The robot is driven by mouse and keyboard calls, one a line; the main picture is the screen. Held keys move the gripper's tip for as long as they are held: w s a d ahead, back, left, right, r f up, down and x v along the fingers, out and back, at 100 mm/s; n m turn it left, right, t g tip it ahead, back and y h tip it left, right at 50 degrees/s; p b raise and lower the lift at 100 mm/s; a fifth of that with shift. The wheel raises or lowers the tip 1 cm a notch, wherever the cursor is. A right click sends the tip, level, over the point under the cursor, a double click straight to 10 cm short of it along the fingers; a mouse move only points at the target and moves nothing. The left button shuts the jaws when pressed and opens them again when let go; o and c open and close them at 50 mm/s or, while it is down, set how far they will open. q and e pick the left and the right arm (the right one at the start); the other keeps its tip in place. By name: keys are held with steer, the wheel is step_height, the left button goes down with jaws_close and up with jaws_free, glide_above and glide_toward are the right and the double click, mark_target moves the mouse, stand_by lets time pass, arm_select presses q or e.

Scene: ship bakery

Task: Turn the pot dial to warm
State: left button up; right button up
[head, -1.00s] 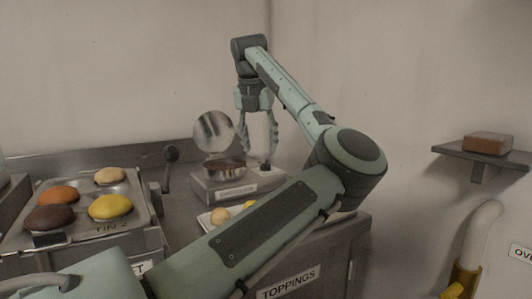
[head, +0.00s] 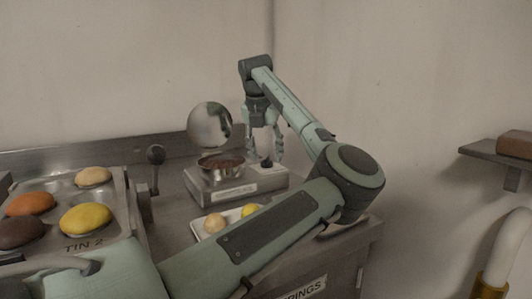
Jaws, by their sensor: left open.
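The pot (head: 222,164) is a small metal bowl of dark brown filling, set in a boxy steel warmer (head: 225,188) with a label on its front. A round shiny lid (head: 210,123) stands raised behind the bowl. The small dark dial (head: 267,163) is on top of the warmer at its right side. My left gripper (head: 266,155) is open, pointing down at the dial, with its fingers to the left and right of it in the picture. I cannot tell whether they touch it. The dial's marks are too small to read. My right gripper is not in view.
A tray (head: 196,233) with pale and yellow buns sits in front of the warmer, partly hidden by my left arm. A tin (head: 125,215) of several coloured buns is at the left. A lever with a dark knob (head: 155,154) stands between. A wall shelf (head: 490,154) is at the right.

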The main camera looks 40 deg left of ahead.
arm_select(q)
steer(key=shift+w+f, duration=0.15)
steer(key=shift+f, duration=0.15)
jaws_close()
